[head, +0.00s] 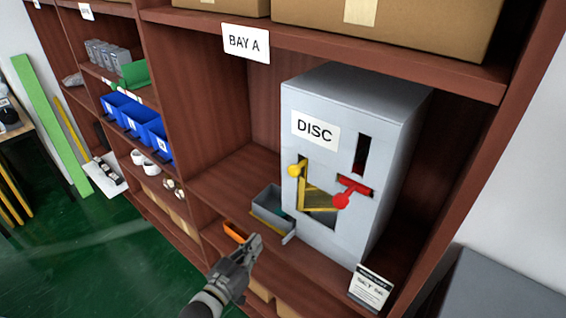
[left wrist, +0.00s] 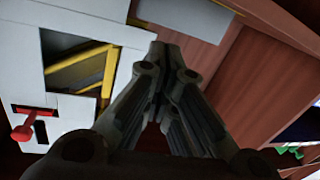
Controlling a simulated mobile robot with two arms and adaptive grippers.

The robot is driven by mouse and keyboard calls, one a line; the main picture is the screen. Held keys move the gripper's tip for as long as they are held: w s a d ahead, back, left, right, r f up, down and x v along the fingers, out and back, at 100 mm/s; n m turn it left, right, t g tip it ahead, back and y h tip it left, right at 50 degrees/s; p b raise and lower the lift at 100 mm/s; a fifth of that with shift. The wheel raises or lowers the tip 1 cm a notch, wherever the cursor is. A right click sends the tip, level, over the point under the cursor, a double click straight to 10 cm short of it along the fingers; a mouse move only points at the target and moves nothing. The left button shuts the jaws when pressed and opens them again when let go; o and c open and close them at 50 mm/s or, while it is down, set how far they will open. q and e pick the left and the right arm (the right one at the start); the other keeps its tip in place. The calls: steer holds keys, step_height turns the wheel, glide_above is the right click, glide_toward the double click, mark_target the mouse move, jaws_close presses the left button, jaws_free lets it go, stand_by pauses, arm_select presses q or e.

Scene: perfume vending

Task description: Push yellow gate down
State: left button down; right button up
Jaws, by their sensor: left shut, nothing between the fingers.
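The grey dispenser box marked DISC (head: 300,95) stands on the BAY A shelf. Its front opening holds the yellow gate (head: 303,192), with a yellow knob (head: 294,170) at its upper left. The gate also shows in the left wrist view (left wrist: 108,75), left of my fingers. A red lever (head: 342,200) sits right of the gate; it shows in the left wrist view (left wrist: 22,132). My left gripper (head: 255,240) is shut and empty, below and left of the gate in the head view, apart from the knob. My right gripper is not in view.
A small grey tray (head: 266,208) sits left of the dispenser, with an orange item (head: 235,231) near it. A card sign (head: 370,288) stands at front right. Blue bins (head: 157,138) are on the left shelves. The shelf left of the dispenser is mostly bare.

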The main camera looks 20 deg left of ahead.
arm_select(q)
step_height(320, 180, up, 24)
steer(key=s+d+m+t+h, duration=0.1)
steer(key=s+d+t+h, duration=0.15)
steer(key=t+h, duration=0.2)
steer(key=p+x, duration=0.5)
steer(key=x, duration=0.4)
steer(key=shift+t+y, duration=0.25)
steer(key=shift+y, duration=0.2)
steer(key=shift+w+d+f+p, duration=0.15)
steer(key=shift+w+f+p, duration=0.05)
steer(key=shift+f, duration=0.5)
steer(key=shift+w+d+f+p, duration=0.15)
steer(key=shift+f, duration=0.55)
steer(key=shift+w+d+f+p, duration=0.1)
steer(key=shift+w+f+p, duration=0.1)
steer(key=shift+f, duration=0.5)
step_height(320, 180, down, 8)
steer(key=b, duration=0.6)
steer(key=shift+r, duration=0.2)
steer(key=shift+f, duration=0.1)
